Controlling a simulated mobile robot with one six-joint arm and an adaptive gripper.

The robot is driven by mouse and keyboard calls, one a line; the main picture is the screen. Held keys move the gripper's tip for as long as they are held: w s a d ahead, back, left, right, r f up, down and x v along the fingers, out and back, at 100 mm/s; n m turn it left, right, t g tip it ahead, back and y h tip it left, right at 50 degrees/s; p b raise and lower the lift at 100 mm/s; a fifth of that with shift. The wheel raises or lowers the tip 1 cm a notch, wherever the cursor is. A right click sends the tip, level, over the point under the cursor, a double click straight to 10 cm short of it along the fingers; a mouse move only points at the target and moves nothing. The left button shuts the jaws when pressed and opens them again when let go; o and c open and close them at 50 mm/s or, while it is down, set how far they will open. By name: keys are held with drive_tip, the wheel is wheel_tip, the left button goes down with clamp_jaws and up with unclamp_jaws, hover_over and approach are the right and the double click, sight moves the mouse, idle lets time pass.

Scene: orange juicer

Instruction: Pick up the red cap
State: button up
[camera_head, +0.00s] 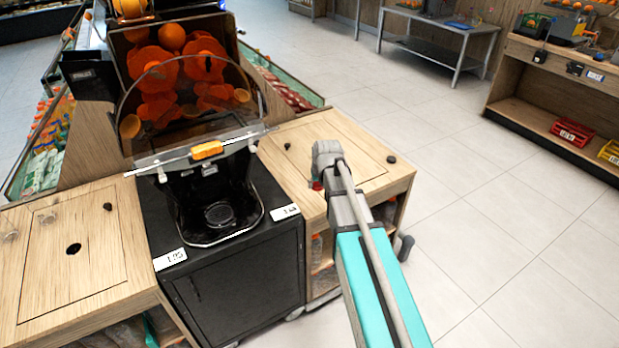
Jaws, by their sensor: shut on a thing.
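My gripper (321,178) is over the left part of the right-hand wooden counter (362,140), seen from behind with its fingertips mostly hidden. A small piece of red, the red cap (316,185), shows at the lower left of the gripper. My gripper is shut on it. Most of the cap is hidden by the gripper, and I cannot tell whether it is clear of the counter.
The black juicer (218,200) with orange drums stands left of my gripper. Small dark knobs (391,159) sit on the counter. Another wooden counter (50,290) is at the far left. Open tiled floor (480,220) lies to the right, before a wooden shelf unit (535,85).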

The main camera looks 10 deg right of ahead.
drive_tip(key=s+d+r+p, duration=0.2)
drive_tip(key=s+r, duration=0.1)
drive_tip(key=s, duration=0.3)
drive_tip(key=shift+d, duration=0.4)
drive_tip(key=shift+f, duration=0.1)
idle(0.3)
